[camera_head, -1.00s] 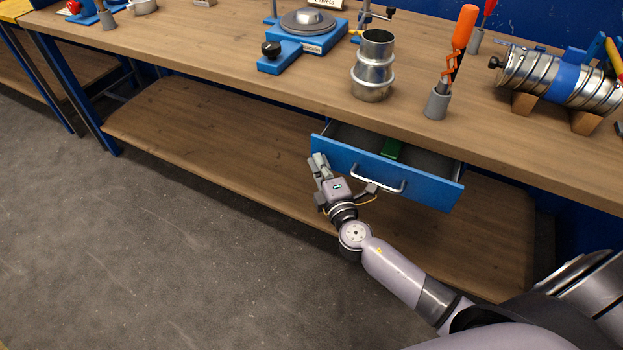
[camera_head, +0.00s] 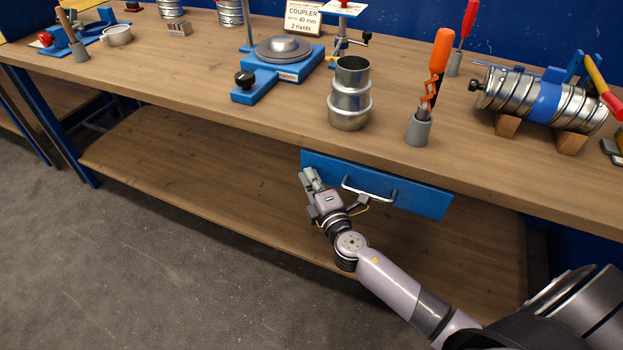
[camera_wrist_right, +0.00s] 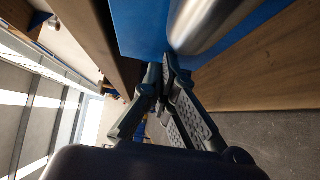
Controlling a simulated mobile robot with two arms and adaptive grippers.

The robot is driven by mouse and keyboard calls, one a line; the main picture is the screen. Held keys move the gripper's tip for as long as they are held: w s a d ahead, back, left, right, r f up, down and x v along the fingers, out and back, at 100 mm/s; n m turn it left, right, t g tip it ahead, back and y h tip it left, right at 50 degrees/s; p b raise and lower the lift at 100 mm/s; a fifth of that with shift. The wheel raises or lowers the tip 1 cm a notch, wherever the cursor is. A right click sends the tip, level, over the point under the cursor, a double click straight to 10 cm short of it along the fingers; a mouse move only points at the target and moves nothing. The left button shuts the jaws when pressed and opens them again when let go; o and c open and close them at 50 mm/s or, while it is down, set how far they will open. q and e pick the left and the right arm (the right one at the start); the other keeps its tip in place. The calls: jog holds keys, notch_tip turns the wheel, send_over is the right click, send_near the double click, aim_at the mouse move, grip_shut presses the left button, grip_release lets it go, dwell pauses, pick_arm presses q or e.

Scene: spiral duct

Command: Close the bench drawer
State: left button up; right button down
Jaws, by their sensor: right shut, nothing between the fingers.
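The blue bench drawer (camera_head: 420,198) sits under the front edge of the workbench, its front panel close against the bench and its inside hidden. A silver bar handle (camera_head: 369,194) is on its front. My right gripper (camera_head: 308,178) is shut and empty at the left end of the drawer front, left of the handle. In the right wrist view the shut fingers (camera_wrist_right: 166,75) are up by the blue panel (camera_wrist_right: 145,28) and the blurred handle (camera_wrist_right: 205,22). Whether the fingertips touch the panel I cannot tell. My left gripper is not in view.
The wooden benchtop (camera_head: 240,120) carries a metal coupler (camera_head: 350,95), an orange-handled tool in a grey holder (camera_head: 418,128), a blue turntable fixture (camera_head: 282,62) and a ribbed duct (camera_head: 540,98). A lower shelf (camera_head: 190,170) runs below. The floor in front is clear.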

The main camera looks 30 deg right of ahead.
jog(key=s, duration=1.2)
jog(key=s+d+f+m+g+p, duration=0.1)
jog(key=s+f+m+g, duration=0.4)
jog(key=f, duration=1.1)
jog(key=s+d+f+m+g+p, duration=0.15)
jog(key=s+f+g, duration=0.45)
jog(key=f, duration=1)
jog(key=s+a+f+m+g, duration=0.1)
jog(key=s+f, duration=0.3)
jog(key=s, duration=0.5)
jog(key=s+a+f+m+g+p, duration=0.1)
jog(key=s+a+f+m+g, duration=0.1)
jog(key=s, duration=0.7)
jog(key=s+a+f+m+g+y+p, duration=0.1)
jog(key=s+f+m+g, duration=0.2)
jog(key=s+f+m, duration=0.2)
jog(key=s+f, duration=0.3)
jog(key=s, duration=0.1)
jog(key=shift+a+f, duration=0.2)
jog(key=shift+a, duration=0.15)
jog(key=shift+s, duration=0.1)
